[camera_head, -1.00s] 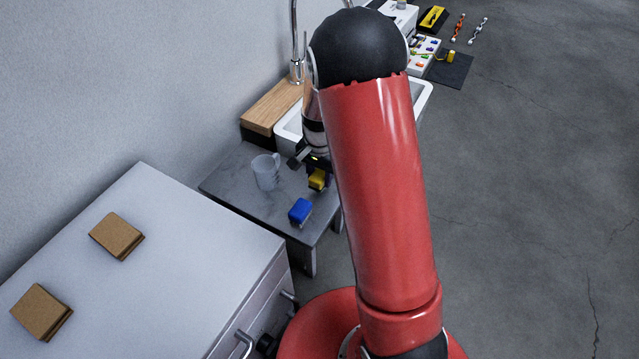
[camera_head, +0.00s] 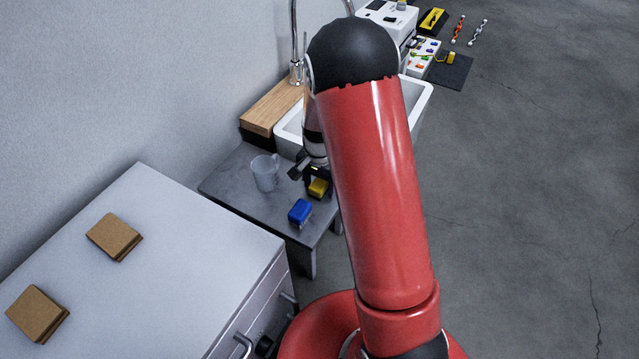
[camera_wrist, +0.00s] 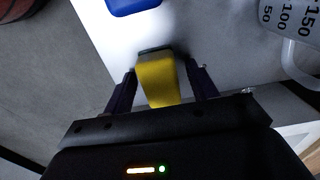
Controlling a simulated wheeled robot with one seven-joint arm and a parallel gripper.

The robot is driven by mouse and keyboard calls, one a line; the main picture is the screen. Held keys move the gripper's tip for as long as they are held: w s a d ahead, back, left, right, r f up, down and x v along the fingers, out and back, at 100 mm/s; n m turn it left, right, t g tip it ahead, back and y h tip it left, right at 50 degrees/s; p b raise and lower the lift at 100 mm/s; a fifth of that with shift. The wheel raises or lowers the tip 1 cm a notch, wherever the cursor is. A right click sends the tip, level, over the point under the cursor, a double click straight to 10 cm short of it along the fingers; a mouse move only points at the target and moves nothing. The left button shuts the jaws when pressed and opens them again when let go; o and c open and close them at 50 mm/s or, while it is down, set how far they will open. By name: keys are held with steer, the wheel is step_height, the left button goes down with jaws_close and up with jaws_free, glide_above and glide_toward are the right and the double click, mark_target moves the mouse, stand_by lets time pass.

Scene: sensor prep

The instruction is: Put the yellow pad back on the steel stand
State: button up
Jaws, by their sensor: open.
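The yellow pad (camera_head: 318,188) is at the right side of the low grey table (camera_head: 232,187), which seems to be the steel stand, close to its right edge. In the wrist view the yellow pad (camera_wrist: 158,80) lies between the two dark fingers of my gripper (camera_wrist: 162,78), with its dark grey end toward the pale tabletop (camera_wrist: 215,35). My gripper (camera_head: 317,176) is open around the pad, with a narrow gap visible at the fingertips. The pad looks set on the top; its underside contact is hidden.
A blue pad (camera_head: 300,210) sits on the table just in front of the yellow one. A clear measuring cup (camera_head: 265,172) stands to the left. Behind are a wooden board (camera_head: 270,107) and a white sink (camera_head: 290,130). A white cabinet (camera_head: 165,240) stands in front at left.

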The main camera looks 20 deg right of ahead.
mark_target(320, 183)
step_height(320, 183, up, 13)
steer(key=p, duration=0.3)
steer(key=s+r+n+t, duration=0.3)
steer(key=s+r+n, duration=0.2)
steer(key=s+r, duration=0.75)
steer(key=s+r+n+t, duration=0.2)
steer(key=s+r+n, duration=0.2)
steer(key=s, duration=0.7)
steer(key=shift+s+a+r+t, duration=0.35)
steer(key=shift+a+r, duration=0.1)
steer(key=shift+r, duration=0.3)
steer(key=shift+r, duration=0.1)
step_height(320, 183, up, 9)
steer(key=p, duration=0.9)
steer(key=shift+r, duration=0.2)
